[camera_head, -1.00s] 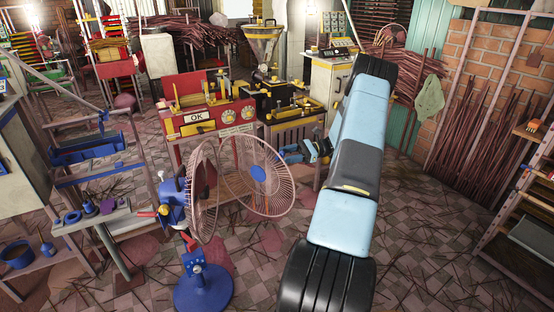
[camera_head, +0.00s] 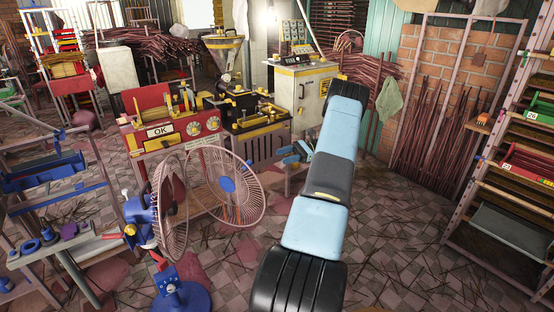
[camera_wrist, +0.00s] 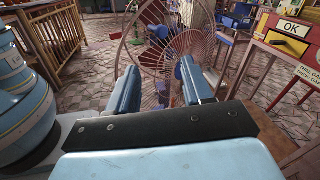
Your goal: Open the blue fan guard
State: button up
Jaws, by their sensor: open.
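The fan stands at left in the head view on a blue round base (camera_head: 183,298). Its rear cage (camera_head: 172,208), brownish wire, is joined to a blue motor housing (camera_head: 140,216). The front fan guard (camera_head: 226,188), a round wire grille with a blue hub, stands swung out to the right, at a wide angle to the rear cage. My gripper (camera_head: 296,153) is to the right of the guard's outer rim, apart from it. In the wrist view my gripper (camera_wrist: 160,88) is open and empty, with the guard (camera_wrist: 150,45) beyond the fingers. Whether the fingers touch any wire there cannot be told.
A red and yellow machine with an OK sign (camera_head: 160,131) stands behind the fan. A shelf rack (camera_head: 510,190) stands at right. The tiled floor between has scattered sticks.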

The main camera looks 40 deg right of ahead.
jog(key=shift+d, duration=0.3)
jog(key=shift+c, duration=0.3)
